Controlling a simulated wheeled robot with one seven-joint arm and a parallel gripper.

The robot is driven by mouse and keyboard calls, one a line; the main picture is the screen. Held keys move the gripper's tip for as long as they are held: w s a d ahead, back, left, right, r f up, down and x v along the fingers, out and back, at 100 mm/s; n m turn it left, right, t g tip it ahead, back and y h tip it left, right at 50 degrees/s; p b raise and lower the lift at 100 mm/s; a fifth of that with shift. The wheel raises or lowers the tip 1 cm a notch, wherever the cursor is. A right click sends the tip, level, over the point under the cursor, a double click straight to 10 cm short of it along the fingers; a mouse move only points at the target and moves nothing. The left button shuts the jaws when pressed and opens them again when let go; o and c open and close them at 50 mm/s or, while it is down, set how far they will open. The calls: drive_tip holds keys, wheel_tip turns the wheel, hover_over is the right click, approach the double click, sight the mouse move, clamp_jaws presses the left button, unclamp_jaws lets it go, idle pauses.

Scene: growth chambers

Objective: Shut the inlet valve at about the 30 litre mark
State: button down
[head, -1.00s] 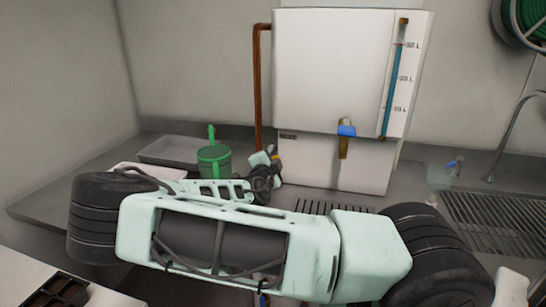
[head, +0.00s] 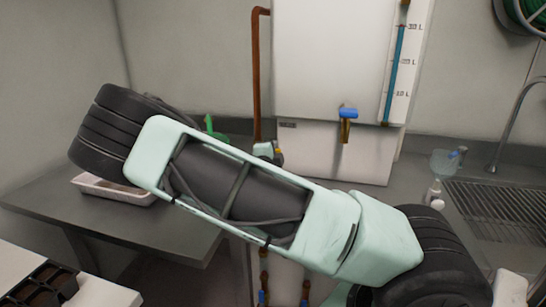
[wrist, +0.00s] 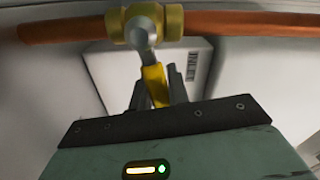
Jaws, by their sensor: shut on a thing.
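The white tank (head: 330,60) stands on the bench with a sight gauge at its right. The gauge's blue column (head: 397,70) tops out at about the 30 L mark. The inlet valve (wrist: 145,25), a brass body on the copper pipe (wrist: 250,24), shows in the wrist view. Its yellow handle (wrist: 154,78) points down from the body towards me. My gripper (wrist: 157,93) is shut on the handle, a dark finger on each side. In the head view my gripper (head: 266,151) is small beside the copper pipe (head: 256,80), partly hidden by my arm.
A blue-handled outlet tap (head: 347,113) is on the tank front. A green watering can (head: 212,130) is mostly hidden behind my arm. A white tray (head: 92,190) lies at left. A clear beaker (head: 443,162), a white bottle (head: 434,195) and a sink drainer (head: 500,215) are at right.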

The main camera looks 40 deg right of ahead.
drive_tip(key=f+m+b, duration=0.1)
drive_tip(key=m+b, duration=0.1)
drive_tip(key=b, duration=0.2)
drive_tip(key=shift+f, duration=0.25)
drive_tip(key=shift+r+m, duration=0.1)
drive_tip(key=shift+m, duration=0.2)
drive_tip(key=c, duration=1.3)
unclamp_jaws()
drive_tip(key=shift+c, duration=0.2)
drive_tip(key=b+v, duration=0.1)
drive_tip(key=v, duration=1.6)
drive_tip(key=shift+s, duration=0.25)
drive_tip(key=shift+a, duration=0.15)
